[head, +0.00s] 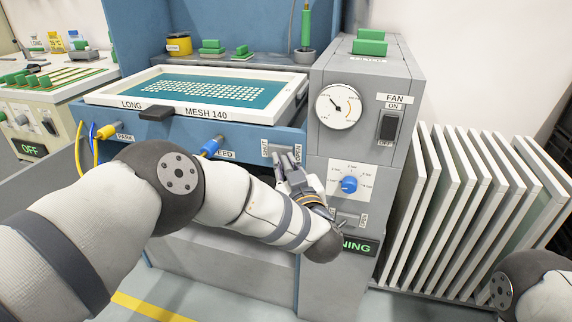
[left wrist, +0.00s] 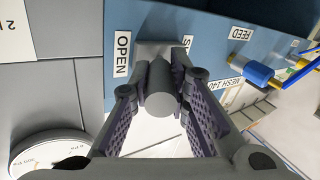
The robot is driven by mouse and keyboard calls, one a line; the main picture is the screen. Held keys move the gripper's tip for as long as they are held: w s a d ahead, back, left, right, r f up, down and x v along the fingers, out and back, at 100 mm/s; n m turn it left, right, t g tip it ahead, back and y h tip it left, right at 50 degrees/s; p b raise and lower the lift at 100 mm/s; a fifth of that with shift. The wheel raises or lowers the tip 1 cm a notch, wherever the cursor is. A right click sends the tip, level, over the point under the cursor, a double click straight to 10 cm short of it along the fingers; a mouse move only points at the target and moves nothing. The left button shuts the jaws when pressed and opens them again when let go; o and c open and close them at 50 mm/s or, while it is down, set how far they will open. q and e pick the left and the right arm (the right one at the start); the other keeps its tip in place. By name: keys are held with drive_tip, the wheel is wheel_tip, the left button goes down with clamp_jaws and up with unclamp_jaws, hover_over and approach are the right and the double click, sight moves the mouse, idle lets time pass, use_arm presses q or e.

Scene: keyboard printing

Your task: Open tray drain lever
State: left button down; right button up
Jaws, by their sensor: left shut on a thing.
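The drain lever is a grey round handle (left wrist: 160,88) on a small grey plate (left wrist: 158,48) set in the blue front panel. In the left wrist view it points toward the camera, between an OPEN label (left wrist: 122,54) and a mostly hidden label. My left gripper (head: 286,164) is at the lever in the head view, its fingers covering most of the handle. In the left wrist view the padded fingers (left wrist: 163,72) of my left gripper are shut on the handle, one on each side. I cannot tell how far the lever is turned. My right gripper is out of view.
A framed mesh screen (head: 294,94) lies on the blue unit above the lever. A grey control box (head: 370,72) with a gauge, fan switch and blue knob (head: 349,184) stands close to the right. Several white-framed screens (head: 440,200) stand right.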

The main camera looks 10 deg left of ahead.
use_arm(q)
drive_tip(key=shift+f, duration=0.1)
drive_tip(key=c, duration=1.5)
unclamp_jaws()
drive_tip(key=v, duration=1.2)
